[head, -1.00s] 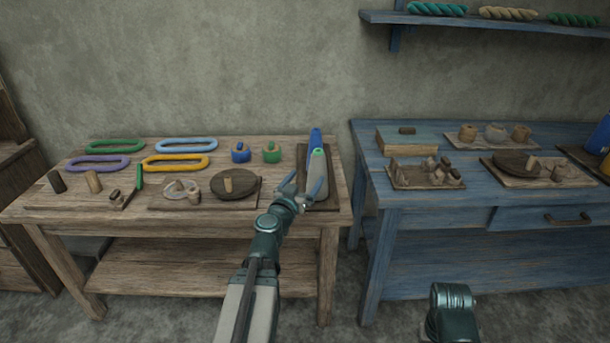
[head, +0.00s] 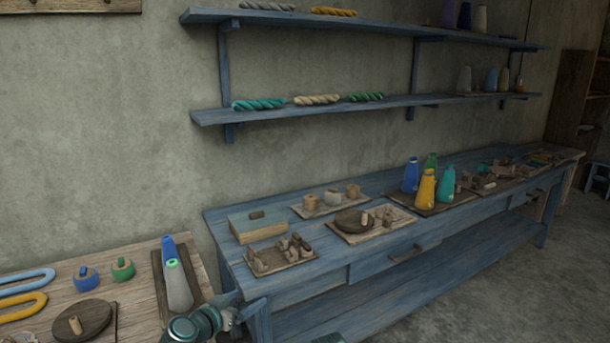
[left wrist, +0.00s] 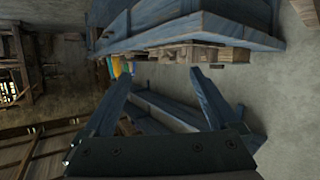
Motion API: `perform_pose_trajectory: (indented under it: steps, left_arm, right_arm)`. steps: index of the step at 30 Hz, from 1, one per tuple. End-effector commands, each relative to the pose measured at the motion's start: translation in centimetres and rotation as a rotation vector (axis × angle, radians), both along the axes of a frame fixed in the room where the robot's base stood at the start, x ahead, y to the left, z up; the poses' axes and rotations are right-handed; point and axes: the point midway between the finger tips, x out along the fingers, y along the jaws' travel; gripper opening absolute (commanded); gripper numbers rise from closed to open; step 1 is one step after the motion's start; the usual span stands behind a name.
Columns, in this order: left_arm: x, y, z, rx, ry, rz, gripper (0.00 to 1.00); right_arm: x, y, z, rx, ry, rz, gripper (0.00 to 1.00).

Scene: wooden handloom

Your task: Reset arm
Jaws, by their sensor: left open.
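My left gripper (head: 246,304) is low in the head view, by the right edge of the wooden table and the near left end of the blue bench. It is open. The left wrist view shows its two fingers (left wrist: 158,92) spread apart with nothing between them. That view is turned sideways, with the blue bench and the floor beyond the fingers. My right gripper is not in view.
The wooden table (head: 135,262) holds a tray with a blue cone (head: 168,248) and a pale cone (head: 178,286), close to my left arm. The blue bench (head: 225,225) carries trays, a box (head: 257,228) and coloured bottles (head: 426,190). Wall shelves (head: 390,101) hang above.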

Motion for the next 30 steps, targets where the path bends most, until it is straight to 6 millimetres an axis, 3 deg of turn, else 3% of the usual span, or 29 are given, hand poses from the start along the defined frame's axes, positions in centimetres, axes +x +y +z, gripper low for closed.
perform_pose_trajectory:
  steps: [1, 3, 6, 9, 13, 18, 30]
  left_arm:
    - [-1.3, -3.8, 1.6, 0.015, 0.097, -0.088, 0.94]
    - [-3.9, -7.9, 1.0, 0.053, 0.262, -0.183, 0.94]
    - [-8.2, -11.6, 0.2, 0.139, 0.511, -0.253, 0.94]
    - [-12.6, -13.1, 0.0, 0.258, 0.743, -0.247, 0.94]
    - [-17.1, -12.8, 0.9, 0.42, 0.965, -0.148, 0.94]
    - [-20.3, -11.4, 2.5, 0.567, 1.107, 0.008, 0.94]
    - [-21.3, -10.6, 2.9, 0.62, 1.146, 0.087, 0.94]
  right_arm:
    - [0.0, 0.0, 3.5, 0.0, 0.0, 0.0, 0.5]
    - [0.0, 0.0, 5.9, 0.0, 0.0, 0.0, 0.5]
    - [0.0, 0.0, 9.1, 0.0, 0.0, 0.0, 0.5]
    - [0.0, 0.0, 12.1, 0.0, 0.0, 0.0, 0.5]
    - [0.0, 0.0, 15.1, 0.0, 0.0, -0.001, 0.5]
    - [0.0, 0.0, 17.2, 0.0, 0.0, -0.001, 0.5]
    - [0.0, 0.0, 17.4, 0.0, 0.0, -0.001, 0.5]
